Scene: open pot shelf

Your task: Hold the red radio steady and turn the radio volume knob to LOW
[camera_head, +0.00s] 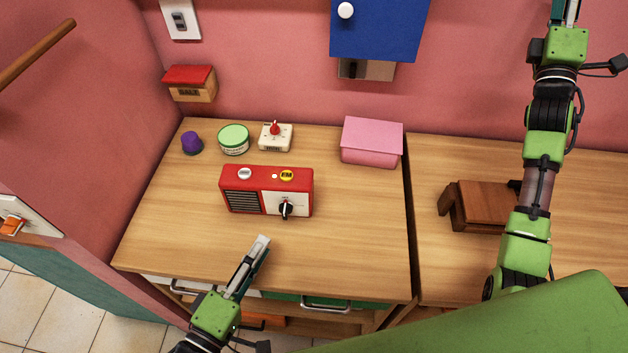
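The red radio (267,191) stands upright on the wooden counter, with a dark speaker grille on its left front. Its dark volume knob (286,209) sits on the white panel at the right of the front; its exact setting is too small to read. My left gripper (261,243) is in front of the radio, below it in the picture, apart from it and empty. Its fingers are seen nearly edge-on, so their opening is unclear. My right gripper (565,12) is raised at the top right edge, far from the radio, with its fingertips cut off.
Behind the radio are a purple object (192,142), a green-lidded tub (234,139), a white timer with a red knob (275,136) and a pink box (371,142). A brown wooden object (482,206) lies on the right counter. Counter around the radio is clear.

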